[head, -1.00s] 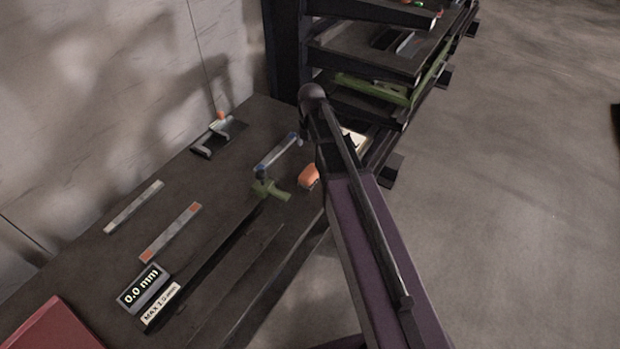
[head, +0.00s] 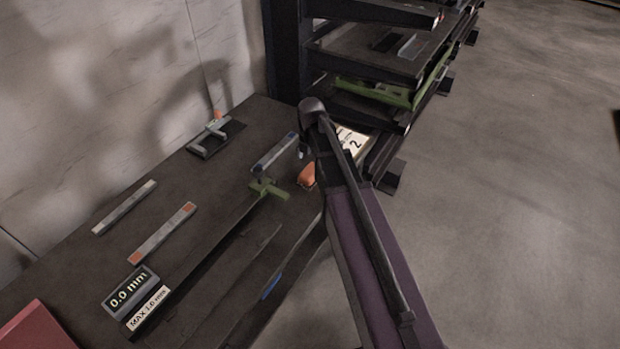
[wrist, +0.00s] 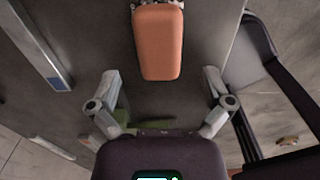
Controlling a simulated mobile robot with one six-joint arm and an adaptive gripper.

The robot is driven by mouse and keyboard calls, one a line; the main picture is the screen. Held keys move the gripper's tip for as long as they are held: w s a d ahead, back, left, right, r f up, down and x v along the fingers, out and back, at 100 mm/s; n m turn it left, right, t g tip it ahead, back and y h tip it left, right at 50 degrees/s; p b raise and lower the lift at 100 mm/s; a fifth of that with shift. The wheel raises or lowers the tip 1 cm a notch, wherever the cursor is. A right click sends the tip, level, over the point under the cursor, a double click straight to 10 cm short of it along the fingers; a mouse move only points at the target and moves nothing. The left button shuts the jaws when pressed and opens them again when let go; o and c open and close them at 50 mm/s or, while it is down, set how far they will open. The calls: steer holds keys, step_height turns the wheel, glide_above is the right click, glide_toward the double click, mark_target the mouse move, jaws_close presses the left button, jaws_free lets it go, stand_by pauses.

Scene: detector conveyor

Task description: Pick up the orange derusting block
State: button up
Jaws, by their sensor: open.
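The orange derusting block (head: 306,174) lies on the dark workbench (head: 90,262) near its right edge, partly hidden by my arm in the head view. In the wrist view the block (wrist: 158,42) is at the top centre, long side up and down, with a dark, bristly-looking strip at its upper end. My gripper (wrist: 160,82) is open, its two grey fingers spread wider than the block. The block appears beyond the fingertips, centred between them, and nothing is held. In the head view my arm covers most of the gripper.
A green-handled tool (head: 268,188) lies beside the block, and a grey bar with blue ends (head: 274,152) is behind it. A 0.0 mm display (head: 130,290) stands at the front left. A dark shelf rack (head: 360,60) rises behind the bench.

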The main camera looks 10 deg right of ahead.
mark_target(310, 170)
steer(key=shift+f, duration=0.1)
stand_by(0.3)
steer(key=shift+a+f+b, duration=0.2)
steer(key=shift+f+b, duration=2.35)
steer(key=shift+b, duration=0.05)
steer(key=shift+s, duration=0.1)
steer(key=c, duration=1.2)
steer(key=shift+o, duration=0.2)
steer(key=shift+r, duration=0.2)
step_height(310, 170, up, 4)
steer(key=p, duration=0.4)
steer(key=shift+f, duration=0.2)
steer(key=s+r+p, duration=0.1)
steer(key=s, duration=1.5)
